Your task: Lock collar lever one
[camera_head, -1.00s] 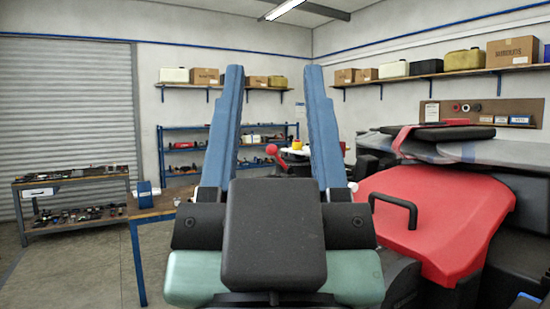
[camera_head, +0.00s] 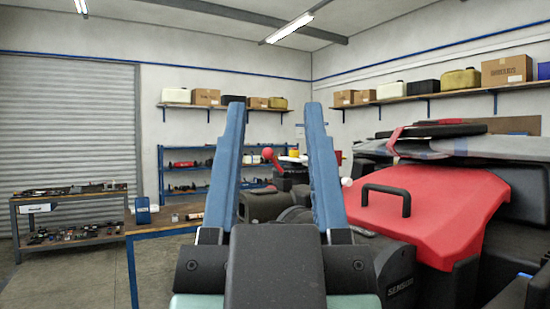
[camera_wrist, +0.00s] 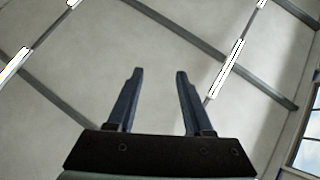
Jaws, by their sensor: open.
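My gripper (camera_head: 275,106) stands upright in the head view, its two long blue fingers apart with nothing held between them. In the wrist view my gripper (camera_wrist: 158,74) is also open and empty, with its fingers against the ceiling. A red ball-ended lever (camera_head: 268,154) shows between the fingers in the head view, well behind them. A white ball knob (camera_head: 347,182) shows just right of the right finger. I cannot tell which of them is collar lever one. A dark cylindrical arm part (camera_head: 262,206) shows between the fingers, partly hidden by them.
The drone's red cover (camera_head: 450,205) with a black handle (camera_head: 386,190) fills the right side. Grey folded parts lie on top of it. A blue-legged table (camera_head: 170,224) with a blue item (camera_head: 142,212) stands left.

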